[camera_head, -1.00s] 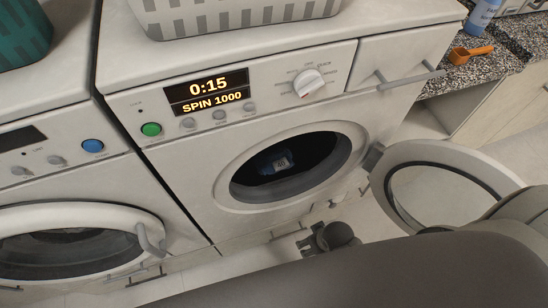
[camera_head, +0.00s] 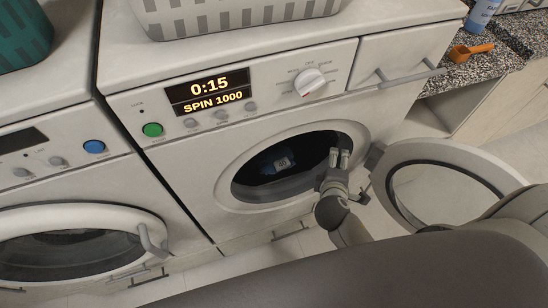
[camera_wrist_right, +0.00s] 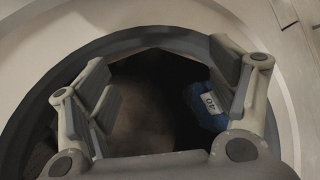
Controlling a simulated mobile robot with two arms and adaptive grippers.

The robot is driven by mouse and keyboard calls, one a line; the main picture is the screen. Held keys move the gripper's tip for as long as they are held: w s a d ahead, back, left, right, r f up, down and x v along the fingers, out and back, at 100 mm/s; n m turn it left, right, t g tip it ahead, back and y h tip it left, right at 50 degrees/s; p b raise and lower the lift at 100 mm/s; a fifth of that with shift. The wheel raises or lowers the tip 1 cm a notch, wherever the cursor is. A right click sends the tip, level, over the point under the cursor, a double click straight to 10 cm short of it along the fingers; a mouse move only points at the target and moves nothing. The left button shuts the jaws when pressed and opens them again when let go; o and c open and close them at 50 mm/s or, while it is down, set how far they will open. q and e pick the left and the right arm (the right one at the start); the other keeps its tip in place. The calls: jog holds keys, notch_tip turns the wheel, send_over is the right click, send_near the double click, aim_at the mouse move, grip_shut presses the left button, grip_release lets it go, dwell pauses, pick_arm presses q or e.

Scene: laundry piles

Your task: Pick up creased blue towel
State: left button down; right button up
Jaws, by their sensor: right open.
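The blue towel (camera_head: 271,165) lies crumpled inside the dark drum of the middle washing machine, with a white tag marked 40 on it. In the right wrist view the towel (camera_wrist_right: 203,108) shows at the right, partly hidden behind one finger. My right gripper (camera_head: 340,158) is at the right edge of the drum opening, to the right of the towel. In the right wrist view the gripper (camera_wrist_right: 165,95) is open and empty, with its fingers spread before the opening. My left gripper is not in view.
The machine's round door (camera_head: 447,185) stands open at the right. The drum's rim (camera_head: 228,190) surrounds the opening. A second washer with a shut door (camera_head: 75,215) is at the left. A grey basket (camera_head: 235,20) stands on top. An orange scoop (camera_head: 470,52) lies on the counter.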

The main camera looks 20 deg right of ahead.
jog(key=w+a+f+n+t, duration=0.1)
jog(key=w+a+n+t, duration=0.15)
jog(key=w+n, duration=0.35)
jog(key=n+t+y, duration=0.2)
jog(key=n+y, duration=0.5)
jog(key=n, duration=1.1)
send_near(274, 153)
jog(key=x, duration=0.1)
jog(key=b+x, duration=0.1)
jog(key=x, duration=0.1)
jog(key=shift+d+f, duration=0.2)
jog(key=shift+f, duration=0.15)
jog(key=shift+b+x, duration=0.3)
jog(key=shift+x, duration=0.5)
jog(key=x, duration=0.1)
jog(key=b+x, duration=0.1)
jog(key=x, duration=0.2)
jog(key=shift+w+a+r, duration=0.15)
jog(key=shift+w+r, duration=0.05)
jog(key=shift+w, duration=0.1)
jog(key=shift+r, duration=0.1)
jog(key=c, duration=1.2)
